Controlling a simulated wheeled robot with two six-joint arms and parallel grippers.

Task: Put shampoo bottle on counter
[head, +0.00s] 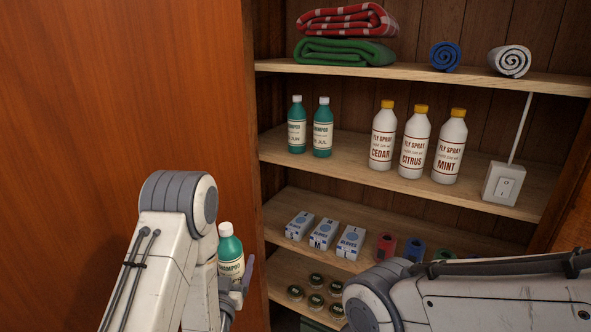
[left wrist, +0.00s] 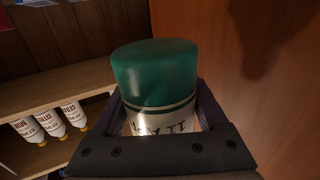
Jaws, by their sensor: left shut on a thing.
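A green shampoo bottle (head: 231,254) with a white cap and cream label is held in my left gripper (head: 236,288), in front of the cupboard's left side. In the left wrist view the bottle (left wrist: 155,82) fills the space between the fingers of my left gripper (left wrist: 162,118). Part of its label is hidden by the gripper. Two more green shampoo bottles, one (head: 297,125) and another (head: 322,128), stand upright at the left of the middle shelf. My right arm crosses the lower right of the head view; its gripper is out of view. No counter is visible.
Several white fly spray bottles (head: 383,136) and a white switch box (head: 503,184) stand on the middle shelf (head: 350,150). Folded blankets (head: 345,52) and rolled cloths (head: 445,56) lie above. Glove boxes (head: 324,234) and small tins (head: 316,281) sit below. A wooden panel (head: 120,90) borders the left.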

